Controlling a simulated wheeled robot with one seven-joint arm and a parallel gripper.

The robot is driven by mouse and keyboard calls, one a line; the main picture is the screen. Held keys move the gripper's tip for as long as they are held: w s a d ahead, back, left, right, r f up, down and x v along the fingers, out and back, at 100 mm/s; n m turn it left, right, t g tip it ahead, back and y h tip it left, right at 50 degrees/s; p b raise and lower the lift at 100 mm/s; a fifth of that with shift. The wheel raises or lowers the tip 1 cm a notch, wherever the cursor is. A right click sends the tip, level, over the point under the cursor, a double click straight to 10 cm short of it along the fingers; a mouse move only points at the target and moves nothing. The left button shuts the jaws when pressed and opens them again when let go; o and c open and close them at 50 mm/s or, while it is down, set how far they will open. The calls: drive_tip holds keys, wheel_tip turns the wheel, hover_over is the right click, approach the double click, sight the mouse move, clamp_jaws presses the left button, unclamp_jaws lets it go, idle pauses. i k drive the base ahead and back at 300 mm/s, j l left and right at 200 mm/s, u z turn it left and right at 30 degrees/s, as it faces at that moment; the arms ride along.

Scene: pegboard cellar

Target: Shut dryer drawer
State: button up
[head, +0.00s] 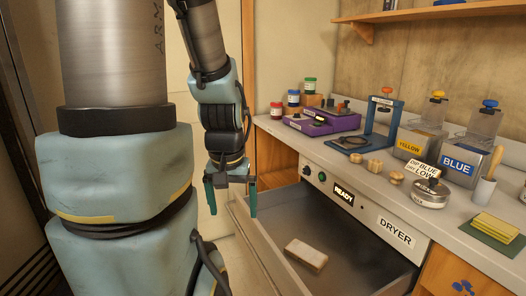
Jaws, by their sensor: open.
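The dryer drawer (262,256) is pulled out below the counter, under a front panel labelled DRYER (396,231) and a lit READY sign (344,194). A pale block with a brown edge (306,254) lies inside the drawer. My gripper (231,208) hangs with its two teal fingers apart and empty, by the drawer's far left corner in the picture. I cannot tell whether a finger touches the drawer. The near end of the drawer is cut off by the picture's lower edge.
The counter (334,157) holds a purple device (321,122), a blue stand (385,130), wooden knobs, YELLOW (411,146) and BLUE (458,168) containers, a round tin (430,193) and a yellow pad (496,226). A wooden shelf (400,14) hangs above.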

sight(359, 264)
drive_tip(key=i+l+u, duration=0.1)
drive_tip(key=l, duration=0.45)
drive_tip(key=u, duration=1.45)
drive_tip(key=i+l, duration=0.05)
